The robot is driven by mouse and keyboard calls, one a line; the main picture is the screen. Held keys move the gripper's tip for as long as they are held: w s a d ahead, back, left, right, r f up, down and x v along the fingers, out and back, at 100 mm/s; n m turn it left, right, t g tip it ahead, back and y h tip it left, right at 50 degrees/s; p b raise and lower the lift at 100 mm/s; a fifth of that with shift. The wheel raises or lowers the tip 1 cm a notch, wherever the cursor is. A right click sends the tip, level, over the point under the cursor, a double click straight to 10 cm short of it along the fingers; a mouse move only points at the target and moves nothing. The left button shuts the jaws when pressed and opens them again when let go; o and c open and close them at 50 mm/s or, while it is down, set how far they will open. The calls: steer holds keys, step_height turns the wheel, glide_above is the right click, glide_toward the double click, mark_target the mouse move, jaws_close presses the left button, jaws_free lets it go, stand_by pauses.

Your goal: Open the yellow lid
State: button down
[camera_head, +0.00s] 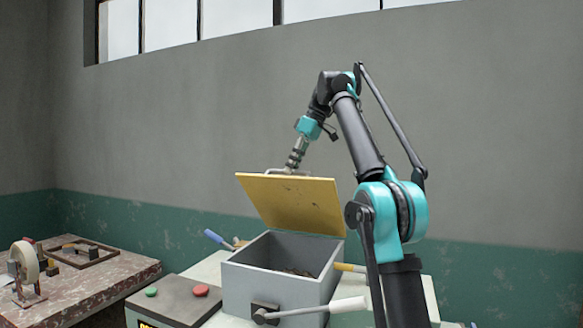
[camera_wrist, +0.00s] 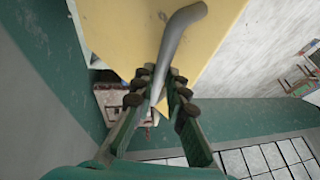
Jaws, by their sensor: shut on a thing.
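The yellow lid (camera_head: 292,203) stands raised and tilted above the back of the grey box (camera_head: 268,289), whose top is open. Something dark lies inside the box. My arm reaches down behind the lid's upper edge, where a bit of grey handle (camera_head: 278,171) shows; my fingertips are hidden there. In the wrist view my gripper (camera_wrist: 160,88) is shut on the bent grey handle (camera_wrist: 176,38), which lies between its fingers. The yellow lid (camera_wrist: 110,22) fills the upper middle of that view.
A white-handled crank (camera_head: 325,308) sticks out at the box's front. A control panel with a red button (camera_head: 201,290) and a green button (camera_head: 151,292) stands left of it. A blue-handled tool (camera_head: 214,237) lies behind. A worn table (camera_head: 85,295) is at far left.

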steer(key=shift+w+d+f, duration=0.2)
steer(key=shift+w+f, duration=0.05)
steer(key=shift+w, duration=0.15)
steer(key=c, duration=1.6)
jaws_free()
steer(key=shift+w+f, duration=0.1)
steer(key=shift+w, duration=0.1)
steer(key=shift+o, duration=0.3)
steer(key=shift+s, duration=0.2)
steer(key=shift+a, duration=0.1)
steer(key=shift+r, duration=0.2)
steer(key=w+d, duration=0.1)
steer(key=d, duration=1.1)
steer(key=shift+w+d+r, duration=0.2)
steer(key=shift+d+r, duration=0.05)
steer(key=shift+r, duration=0.15)
steer(key=shift+s, duration=0.1)
